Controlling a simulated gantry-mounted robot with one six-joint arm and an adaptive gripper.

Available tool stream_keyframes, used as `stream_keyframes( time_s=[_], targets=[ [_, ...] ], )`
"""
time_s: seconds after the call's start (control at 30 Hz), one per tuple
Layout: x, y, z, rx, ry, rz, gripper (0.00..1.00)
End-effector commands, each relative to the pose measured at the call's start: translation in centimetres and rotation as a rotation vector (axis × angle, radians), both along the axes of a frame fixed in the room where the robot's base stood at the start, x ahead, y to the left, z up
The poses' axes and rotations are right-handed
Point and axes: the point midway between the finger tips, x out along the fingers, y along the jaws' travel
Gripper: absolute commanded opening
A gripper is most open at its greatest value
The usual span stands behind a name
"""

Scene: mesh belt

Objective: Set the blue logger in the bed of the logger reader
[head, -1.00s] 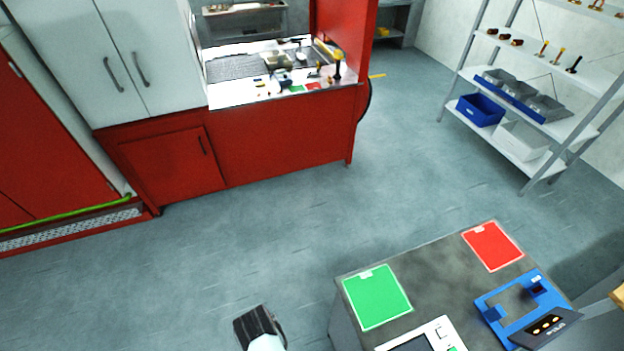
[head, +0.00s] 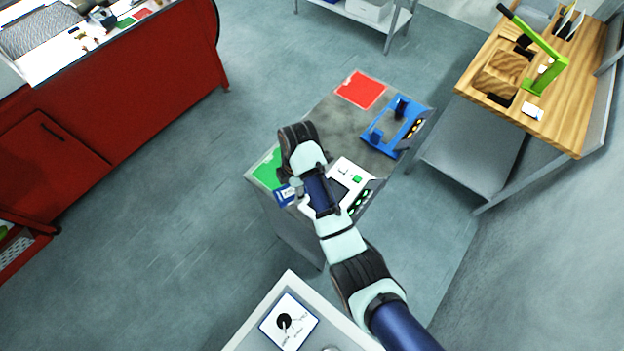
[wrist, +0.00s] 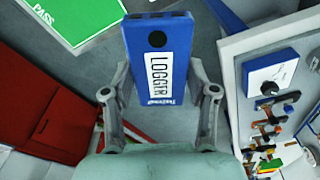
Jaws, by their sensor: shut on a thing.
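My gripper (wrist: 158,105) is shut on the blue logger (wrist: 158,50), a flat block with a white LOGGER label and a dark round spot. The logger stands out beyond the fingertips. In the head view the logger (head: 286,195) shows beside my wrist, over the near left edge of the grey table. On that table are a blue cradle-like device (head: 376,135) with orange buttons, and a white device (head: 352,170) with a screen and green buttons, partly hidden by my arm. No readable name shows which is the logger reader.
A green PASS mat (head: 265,171) and a red mat (head: 361,89) lie on the grey table (head: 335,118). A wooden bench (head: 570,105) with a green lamp-like arm stands at right. A pale-topped surface (head: 258,318) is in front. Open floor lies left.

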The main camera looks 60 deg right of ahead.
Motion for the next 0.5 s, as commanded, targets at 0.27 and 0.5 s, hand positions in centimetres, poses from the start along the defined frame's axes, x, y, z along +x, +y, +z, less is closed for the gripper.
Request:
stream_keyframes(
  time_s=[0.27,0.5],
  targets=[
    [-6.2,-9.9,2.7,-0.001,0.0,0.361,0.16],
    [-7.1,-10.7,2.6,0.0,0.001,0.413,0.16]
  ],
)
